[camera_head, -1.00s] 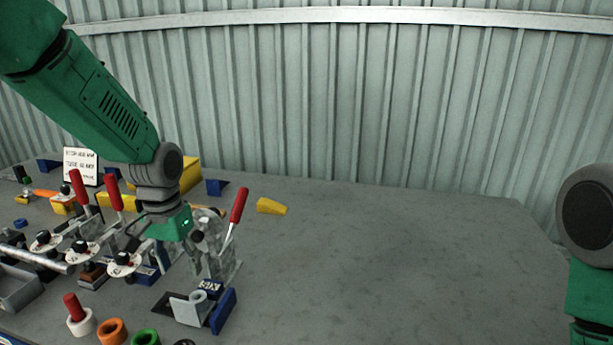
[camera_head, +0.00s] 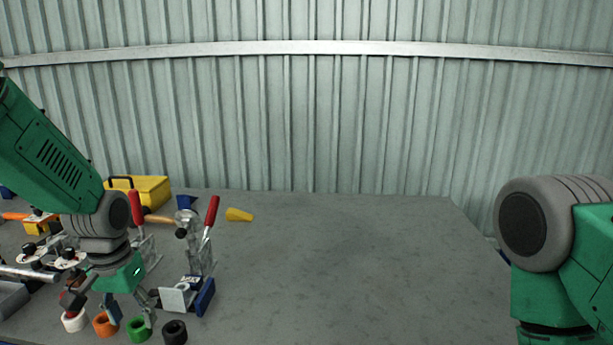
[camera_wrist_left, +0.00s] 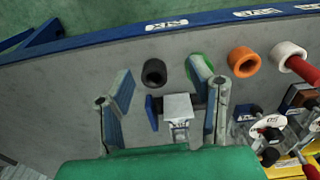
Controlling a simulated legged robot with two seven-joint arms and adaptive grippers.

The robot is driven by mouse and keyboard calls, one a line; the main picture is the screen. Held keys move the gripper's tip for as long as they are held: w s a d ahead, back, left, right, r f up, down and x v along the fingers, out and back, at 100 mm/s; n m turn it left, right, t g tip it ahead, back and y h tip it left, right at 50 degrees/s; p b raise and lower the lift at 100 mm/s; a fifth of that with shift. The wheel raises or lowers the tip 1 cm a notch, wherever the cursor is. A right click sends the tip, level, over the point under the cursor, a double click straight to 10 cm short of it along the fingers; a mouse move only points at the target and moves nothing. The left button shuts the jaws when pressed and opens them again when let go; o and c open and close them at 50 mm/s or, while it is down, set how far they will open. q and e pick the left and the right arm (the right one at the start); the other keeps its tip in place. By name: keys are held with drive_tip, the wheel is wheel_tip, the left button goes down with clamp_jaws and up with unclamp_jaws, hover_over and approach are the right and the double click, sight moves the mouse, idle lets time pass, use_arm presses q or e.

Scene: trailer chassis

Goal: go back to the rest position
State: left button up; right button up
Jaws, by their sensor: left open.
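My left gripper (camera_head: 128,308) points down over the front left of the grey table (camera_head: 330,260), above a row of rings. In the left wrist view its two fingers (camera_wrist_left: 165,95) stand apart with nothing held between them. The orange ring (camera_head: 105,324), green ring (camera_head: 139,329) and black ring (camera_head: 175,332) lie below and beside the fingers; one finger partly covers the green ring in the wrist view. My right arm shows at the right edge; its gripper is out of the picture.
Toggle clamps with red handles (camera_head: 211,211) and a bracket with a blue plate (camera_head: 204,297) stand close to the left gripper. A yellow toolbox (camera_head: 150,190) and a yellow wedge (camera_head: 239,215) lie behind. The table's middle and right are clear. A corrugated wall (camera_head: 330,120) closes the back.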

use_arm(q)
drive_tip(key=s+d+f, duration=0.1)
drive_tip(key=s+f, duration=0.4)
drive_tip(key=f, duration=0.3)
drive_tip(key=s+d+f, duration=0.2)
drive_tip(key=s+f, duration=0.4)
drive_tip(key=f, duration=0.3)
drive_tip(key=s+f, duration=0.3)
drive_tip(key=s, duration=0.5)
drive_tip(key=s+f, duration=0.3)
drive_tip(key=s, duration=0.6)
drive_tip(key=shift+s+d+f, duration=0.2)
drive_tip(key=shift+d+f, duration=0.05)
drive_tip(key=shift+d, duration=0.05)
